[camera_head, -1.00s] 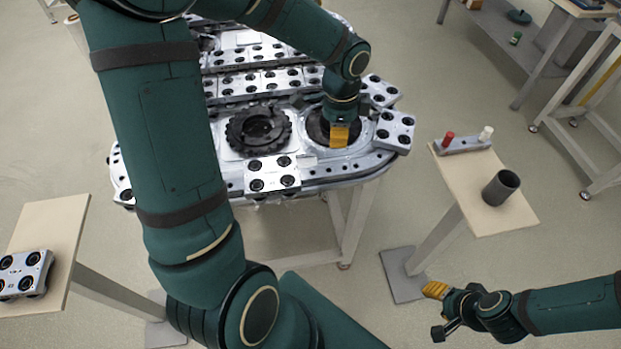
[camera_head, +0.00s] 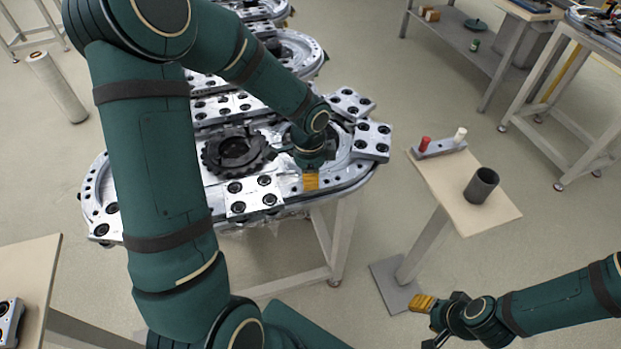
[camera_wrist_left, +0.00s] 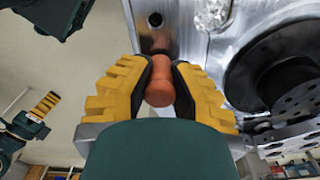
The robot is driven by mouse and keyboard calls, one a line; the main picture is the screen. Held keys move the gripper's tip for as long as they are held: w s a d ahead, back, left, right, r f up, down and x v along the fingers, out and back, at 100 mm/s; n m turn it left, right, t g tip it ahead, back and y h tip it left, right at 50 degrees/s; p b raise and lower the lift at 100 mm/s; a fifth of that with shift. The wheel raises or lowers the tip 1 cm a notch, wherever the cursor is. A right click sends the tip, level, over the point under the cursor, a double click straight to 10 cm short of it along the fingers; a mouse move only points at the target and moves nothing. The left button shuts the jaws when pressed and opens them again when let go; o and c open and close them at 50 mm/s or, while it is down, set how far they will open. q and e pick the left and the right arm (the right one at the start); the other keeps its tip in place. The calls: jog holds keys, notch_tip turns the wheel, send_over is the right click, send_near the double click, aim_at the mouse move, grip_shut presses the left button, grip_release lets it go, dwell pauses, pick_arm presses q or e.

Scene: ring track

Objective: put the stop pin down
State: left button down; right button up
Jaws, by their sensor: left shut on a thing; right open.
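My left gripper (camera_head: 311,181) is over the near edge of the ring track (camera_head: 352,181), just in front of a round recess. In the left wrist view, its yellow fingers (camera_wrist_left: 160,90) are shut on an orange-red stop pin (camera_wrist_left: 160,82). In the head view the pin is hidden. My right gripper (camera_head: 430,321) is open and empty at the lower right, away from the track, over the floor.
A small side table (camera_head: 480,212) at the right holds a grey rack (camera_head: 440,149) with a red pin (camera_head: 425,144) and a white pin (camera_head: 460,135), and a dark cup (camera_head: 481,186). A toothed black ring (camera_head: 236,153) and carriage plates with black holes (camera_head: 253,197) sit on the track.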

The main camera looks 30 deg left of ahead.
pick_arm(q)
jog(key=shift+f, duration=0.25)
jog(key=shift+f, duration=0.2)
jog(key=c, duration=1)
grip_release()
jog(key=shift+o, duration=0.2)
jog(key=shift+r, duration=0.1)
